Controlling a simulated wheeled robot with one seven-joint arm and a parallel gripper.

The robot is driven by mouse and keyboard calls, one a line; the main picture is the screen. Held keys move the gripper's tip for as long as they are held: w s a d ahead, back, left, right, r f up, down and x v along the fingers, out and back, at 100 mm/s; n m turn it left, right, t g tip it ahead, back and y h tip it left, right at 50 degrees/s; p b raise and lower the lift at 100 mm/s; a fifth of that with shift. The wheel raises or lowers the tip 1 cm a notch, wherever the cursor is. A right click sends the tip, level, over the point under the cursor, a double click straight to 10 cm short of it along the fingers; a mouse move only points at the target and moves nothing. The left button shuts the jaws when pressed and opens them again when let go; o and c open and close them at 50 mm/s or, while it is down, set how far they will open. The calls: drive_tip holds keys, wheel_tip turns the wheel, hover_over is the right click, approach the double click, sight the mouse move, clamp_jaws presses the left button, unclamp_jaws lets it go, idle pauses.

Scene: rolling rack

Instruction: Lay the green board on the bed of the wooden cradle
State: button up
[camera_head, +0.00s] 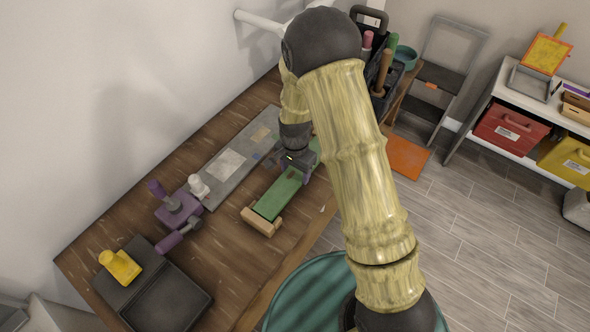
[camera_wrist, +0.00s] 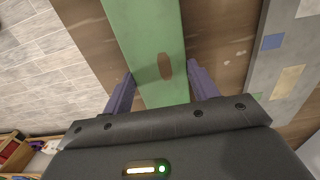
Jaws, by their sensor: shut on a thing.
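The green board (camera_head: 282,193) is long and flat and slants across the workbench in the head view. It runs between my fingers in the wrist view (camera_wrist: 150,30), with a brown oval mark on its face. My gripper (camera_head: 297,168) is shut on the board towards its far part; its two purple fingers flank the board in the wrist view (camera_wrist: 162,80). The light wooden cradle (camera_head: 262,224) shows at the board's near end, with a raised block at each side. I cannot tell whether the board touches the bed. My arm hides part of the board's far end.
A grey patterned panel (camera_head: 228,164) lies left of the board. A purple clamp-like tool (camera_head: 178,208), a white piece (camera_head: 199,187) and a dark open case (camera_head: 165,300) with a yellow object (camera_head: 120,266) lie nearer. A tool caddy (camera_head: 380,95) stands at the far end.

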drive_tip(key=o, duration=1.2)
drive_tip(key=shift+r, duration=0.1)
wheel_tip(320, 180, up, 17)
drive_tip(key=b, duration=0.2)
drive_tip(key=shift+r, duration=0.1)
drive_tip(key=s+d+f+n+t, duration=0.1)
drive_tip(key=s+d+n+t, duration=0.1)
drive_tip(key=s+d+n, duration=0.5)
drive_tip(key=s+d, duration=0.5)
drive_tip(key=s, duration=0.1)
drive_tip(key=shift+s+d+n+t, duration=0.3)
drive_tip(key=shift+d, duration=0.05)
